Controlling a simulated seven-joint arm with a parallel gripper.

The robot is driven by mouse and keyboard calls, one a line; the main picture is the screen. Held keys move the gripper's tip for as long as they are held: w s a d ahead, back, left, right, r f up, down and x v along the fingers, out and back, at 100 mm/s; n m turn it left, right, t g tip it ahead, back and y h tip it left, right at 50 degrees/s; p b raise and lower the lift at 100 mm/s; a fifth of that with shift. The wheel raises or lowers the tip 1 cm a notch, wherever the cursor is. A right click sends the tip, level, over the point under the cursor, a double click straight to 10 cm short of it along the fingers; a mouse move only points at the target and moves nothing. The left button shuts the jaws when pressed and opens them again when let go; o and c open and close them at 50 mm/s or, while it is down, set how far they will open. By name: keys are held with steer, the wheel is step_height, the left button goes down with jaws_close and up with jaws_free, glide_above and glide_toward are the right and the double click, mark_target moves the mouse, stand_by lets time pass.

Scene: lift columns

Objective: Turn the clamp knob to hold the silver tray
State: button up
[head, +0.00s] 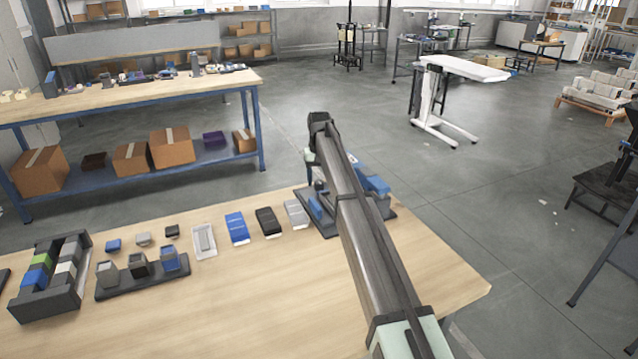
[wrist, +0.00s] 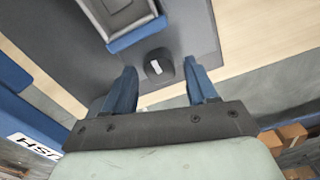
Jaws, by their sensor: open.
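In the wrist view, my gripper (wrist: 160,72) is open, with one blue finger on each side of a dark knob (wrist: 158,60). The knob has a white mark on its top. A gap shows between the knob and each finger; I cannot tell their difference in height. Just above the knob in the picture is a blue-edged holder (wrist: 138,37) with a pale grey piece (wrist: 118,14) inside, cut by the frame edge. I cannot tell whether this is the silver tray. In the head view, my arm hides most of the dark fixture (head: 388,207) at the table's right.
A blue bar (wrist: 14,90) with white lettering lies left of my gripper. The wooden table (head: 225,300) also carries several flat pieces, including a silver-grey one (head: 296,213) beside the fixture, and dark racks (head: 60,305) at the left. The table's front middle is clear.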

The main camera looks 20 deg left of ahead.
steer(key=shift+r, duration=2.8)
